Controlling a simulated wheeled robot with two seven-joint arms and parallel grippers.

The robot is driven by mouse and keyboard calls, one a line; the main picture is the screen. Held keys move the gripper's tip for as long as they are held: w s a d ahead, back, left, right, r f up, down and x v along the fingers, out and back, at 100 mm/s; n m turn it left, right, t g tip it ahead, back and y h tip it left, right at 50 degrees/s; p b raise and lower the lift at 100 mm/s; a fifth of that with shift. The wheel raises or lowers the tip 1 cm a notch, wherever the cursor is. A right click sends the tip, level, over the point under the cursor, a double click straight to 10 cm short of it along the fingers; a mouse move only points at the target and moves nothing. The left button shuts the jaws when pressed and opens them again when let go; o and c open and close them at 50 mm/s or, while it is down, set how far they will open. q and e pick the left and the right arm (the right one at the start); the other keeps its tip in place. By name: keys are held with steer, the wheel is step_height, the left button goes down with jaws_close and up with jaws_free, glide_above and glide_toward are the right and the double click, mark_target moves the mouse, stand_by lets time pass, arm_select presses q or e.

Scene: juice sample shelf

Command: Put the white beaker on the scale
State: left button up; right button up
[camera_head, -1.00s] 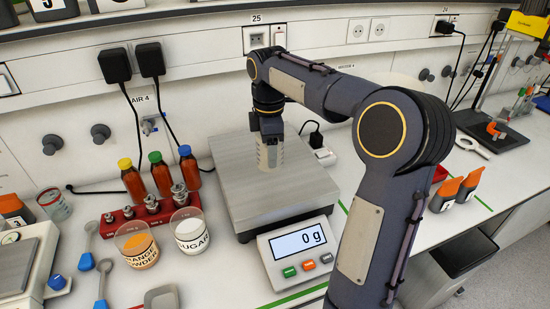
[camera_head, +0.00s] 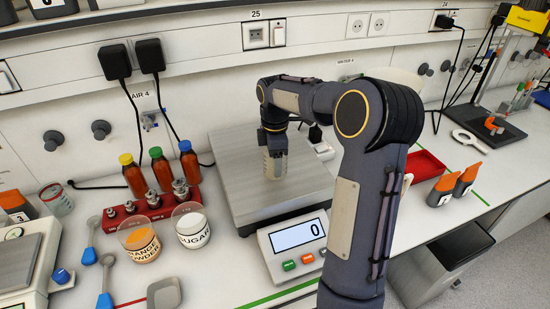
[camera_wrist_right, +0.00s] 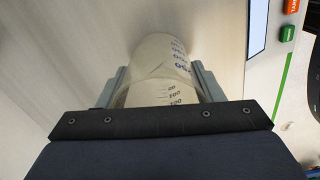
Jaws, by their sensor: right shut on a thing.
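The white beaker (camera_head: 276,170) is a clear-whitish cylinder with printed graduations, which show in the wrist view (camera_wrist_right: 165,68). My right gripper (camera_head: 273,154) is shut on it, with a finger on each side. The beaker is upright over the middle of the scale's grey metal plate (camera_head: 235,165). Its base is at or very near the plate; I cannot tell whether they touch. The scale's display (camera_head: 298,235) reads 0. My left gripper is not in view.
The orange powder beaker (camera_head: 139,240) and sugar beaker (camera_head: 191,228) stand left of the scale. Behind them are a red weight rack (camera_head: 125,220) and amber bottles (camera_head: 160,170). A red tray (camera_head: 425,166) lies right of my arm.

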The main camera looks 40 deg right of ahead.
steer(key=o, duration=1)
steer(key=shift+f, duration=0.15)
step_height(320, 180, up, 12)
steer(key=shift+f, duration=0.1)
steer(key=shift+s+a+r, duration=0.1)
steer(key=shift+r, duration=0.25)
steer(key=s+a+m+t+y, duration=0.25)
steer(key=s+a+m, duration=0.35)
steer(key=s+a, duration=0.4)
steer(key=s+a+f+m+t, duration=0.1)
steer(key=s+a+f+m, duration=0.3)
steer(key=s, duration=0.3)
steer(key=s+a+f+m+t+y, duration=0.1)
steer(key=s+a+f+m+t, duration=0.1)
steer(key=s+a+f+m, duration=0.2)
steer(key=s+a+f, duration=0.1)
steer(key=s, duration=0.1)
steer(key=shift+s+f, duration=0.15)
steer(key=shift+s, duration=0.25)
steer(key=shift+f, duration=0.1)
